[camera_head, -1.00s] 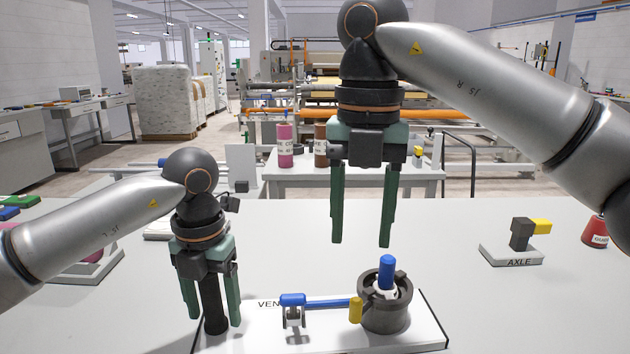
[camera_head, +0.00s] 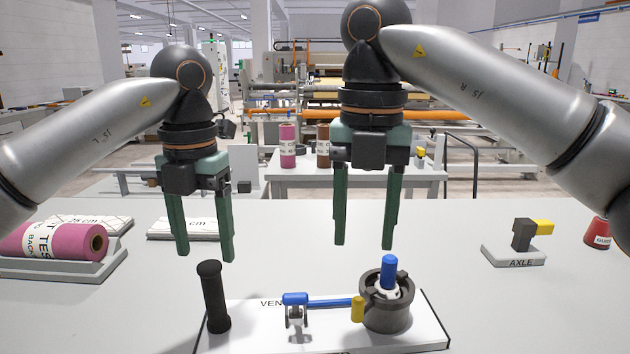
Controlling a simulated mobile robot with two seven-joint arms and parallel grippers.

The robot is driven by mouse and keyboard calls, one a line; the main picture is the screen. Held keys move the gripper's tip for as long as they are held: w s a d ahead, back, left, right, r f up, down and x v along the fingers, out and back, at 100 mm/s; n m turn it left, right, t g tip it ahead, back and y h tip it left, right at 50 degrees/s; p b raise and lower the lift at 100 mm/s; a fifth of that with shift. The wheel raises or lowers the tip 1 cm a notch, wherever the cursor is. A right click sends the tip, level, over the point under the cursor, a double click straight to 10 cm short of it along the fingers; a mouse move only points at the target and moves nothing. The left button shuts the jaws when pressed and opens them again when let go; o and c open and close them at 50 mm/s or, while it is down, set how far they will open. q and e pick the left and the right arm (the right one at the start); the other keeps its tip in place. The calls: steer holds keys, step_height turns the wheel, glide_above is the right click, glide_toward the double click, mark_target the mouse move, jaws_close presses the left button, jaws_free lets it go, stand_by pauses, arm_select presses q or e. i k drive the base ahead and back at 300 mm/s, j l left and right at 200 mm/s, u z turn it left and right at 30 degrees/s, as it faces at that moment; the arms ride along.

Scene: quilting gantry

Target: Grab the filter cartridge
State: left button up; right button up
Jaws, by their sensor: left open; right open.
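The item that looks like the filter cartridge (camera_head: 389,273) has a blue post on a white body. It sits upright in a round dark grey housing (camera_head: 386,314) on a white board marked "VEN" (camera_head: 260,325); its lower part is hidden. My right gripper (camera_head: 364,246) is open and empty, pointing down just above and slightly left of the blue post. My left gripper (camera_head: 205,259) is open and empty, pointing down above a black cylindrical handle (camera_head: 213,298) that stands slightly tilted at the board's left edge.
A blue lever (camera_head: 325,301) and a yellow piece (camera_head: 357,309) are beside the housing. An AXLE stand (camera_head: 513,256) and a red cone-like item (camera_head: 597,233) are on the right. A pink roll (camera_head: 60,242) lies on the left. The table between is clear.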

mark_target(388, 289)
steer(key=k, duration=1.5)
